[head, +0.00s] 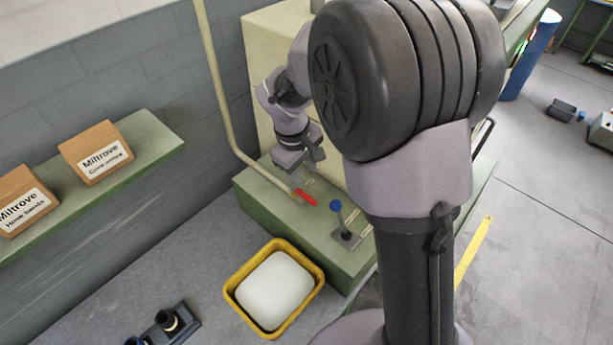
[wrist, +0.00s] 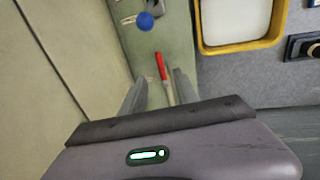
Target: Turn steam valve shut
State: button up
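The steam valve has a red lever handle (head: 305,197) at the foot of a pale pipe (head: 222,110), low on the green machine base. In the wrist view the red handle (wrist: 161,66) shows just beyond and between my fingertips, with a pale part running back between the fingers. My gripper (head: 306,176) is over the valve, pointing down, with its fingers apart. In the wrist view the gripper (wrist: 160,86) has a clear gap between its fingers. I cannot tell whether either finger touches the valve.
A blue-knobbed lever (head: 336,206) stands close to the right of the valve. A yellow crate (head: 236,302) with a white block (head: 274,290) sits on the floor in front. A green shelf (head: 150,148) with boxes is at left. The beige machine body (head: 262,70) rises behind.

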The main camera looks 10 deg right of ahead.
aim_at(312, 200)
jog(key=f, duration=0.4)
jog(key=w+d+f+b, duration=0.1)
jog(key=f, duration=0.3)
jog(key=d+f, duration=0.1)
jog(key=f, duration=0.4)
jog(key=shift+w+d+b, duration=0.1)
jog(key=shift+w+b, duration=0.2)
jog(key=shift+w+d+f, duration=0.1)
jog(key=shift+w+f, duration=0.05)
jog(key=shift+f, duration=0.15)
grip_shut()
